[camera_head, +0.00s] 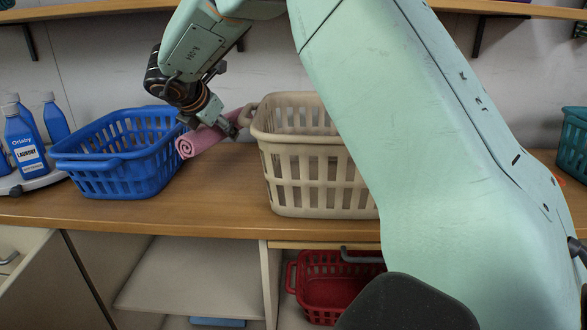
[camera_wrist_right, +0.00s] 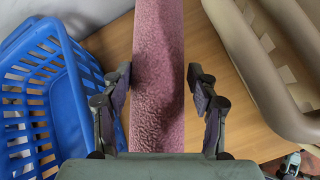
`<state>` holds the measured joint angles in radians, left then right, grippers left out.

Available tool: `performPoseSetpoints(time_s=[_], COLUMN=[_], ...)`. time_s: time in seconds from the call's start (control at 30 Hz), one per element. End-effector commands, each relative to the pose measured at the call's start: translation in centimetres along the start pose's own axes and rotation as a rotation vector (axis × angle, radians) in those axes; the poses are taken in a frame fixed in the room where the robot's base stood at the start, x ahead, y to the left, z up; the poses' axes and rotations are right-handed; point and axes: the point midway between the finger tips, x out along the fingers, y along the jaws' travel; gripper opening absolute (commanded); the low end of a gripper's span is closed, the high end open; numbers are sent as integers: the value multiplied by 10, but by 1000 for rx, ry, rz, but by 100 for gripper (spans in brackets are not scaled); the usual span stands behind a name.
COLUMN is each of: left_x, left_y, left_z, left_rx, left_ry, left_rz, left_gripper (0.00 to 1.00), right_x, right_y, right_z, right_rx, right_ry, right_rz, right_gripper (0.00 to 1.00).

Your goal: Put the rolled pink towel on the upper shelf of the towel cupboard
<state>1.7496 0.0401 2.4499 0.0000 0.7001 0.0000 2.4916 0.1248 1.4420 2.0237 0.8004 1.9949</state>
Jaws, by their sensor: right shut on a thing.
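The rolled pink towel (camera_head: 198,143) is above the wooden counter, between the blue basket and the beige basket. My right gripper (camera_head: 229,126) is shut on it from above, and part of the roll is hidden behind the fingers. In the right wrist view the towel (camera_wrist_right: 158,125) runs lengthwise between the two fingers. I cannot tell whether it touches the counter. Below the counter is an open cupboard with a white upper shelf (camera_head: 190,280); its visible part is bare. My left gripper is not in view.
The blue basket (camera_head: 120,165) stands left of the towel, the beige basket (camera_head: 318,185) right. Blue laundry bottles (camera_head: 24,145) stand at the far left. A red basket (camera_head: 330,290) sits below the counter. An open door (camera_head: 35,275) shows at lower left. My arm covers the right side.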

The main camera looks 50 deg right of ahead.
Motion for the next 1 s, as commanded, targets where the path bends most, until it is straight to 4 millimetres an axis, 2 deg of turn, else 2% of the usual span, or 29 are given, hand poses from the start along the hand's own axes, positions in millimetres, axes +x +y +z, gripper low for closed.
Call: performPoseSetpoints(time_s=[0.13,0.3,0.57,0.77,1.0], left_x=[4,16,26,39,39], left_y=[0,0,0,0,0], left_z=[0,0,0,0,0], left_rx=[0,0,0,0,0], left_ry=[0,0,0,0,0], left_rz=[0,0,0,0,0], left_gripper=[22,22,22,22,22], right_x=[6,26,43,66,67], right_y=[-2,-10,-17,-26,-27], right_z=[-6,-26,-43,-66,-67], right_rx=[-1,-2,-1,-2,1], right_ry=[-1,0,0,0,-1], right_rz=[0,-1,0,-1,1], right_gripper=[9,9,9,9,9])
